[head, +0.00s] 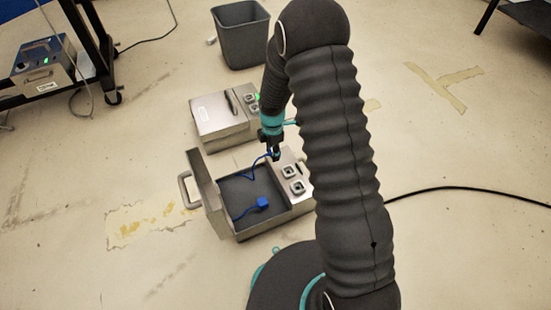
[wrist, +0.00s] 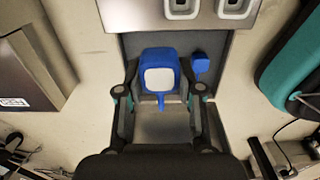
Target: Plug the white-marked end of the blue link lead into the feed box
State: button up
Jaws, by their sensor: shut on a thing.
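My gripper (head: 275,154) is shut on a blue plug (wrist: 148,57) of the blue link lead. The plug has a white patch (wrist: 158,79) facing the wrist camera. I hold it above the open metal box (head: 275,217), near its paired sockets (head: 290,172). The sockets show at the top of the wrist view (wrist: 235,6), apart from the plug. The lead's other blue plug (head: 263,203) lies in the box's dark tray (head: 236,187); no white shows on it. A closed metal box (head: 219,127) with a green light and sockets stands behind. No readable label shows which is the feed box.
A grey bin (head: 240,36) stands at the back. A cart at the left carries another metal device (head: 42,75) with a green light. A black cable (head: 465,188) crosses the floor at the right. The open box's lid (head: 209,190) stands up at its left side.

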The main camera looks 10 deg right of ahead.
jog(key=shift+w+a, duration=0.2)
jog(key=shift+w, duration=1.25)
jog(key=shift+w+a, duration=0.15)
jog(key=shift+w, duration=1.3)
jog(key=w+a+b, duration=0.1)
jog(key=w, duration=1.1)
jog(key=shift+a+b, duration=0.3)
jog(key=shift+b, duration=0.1)
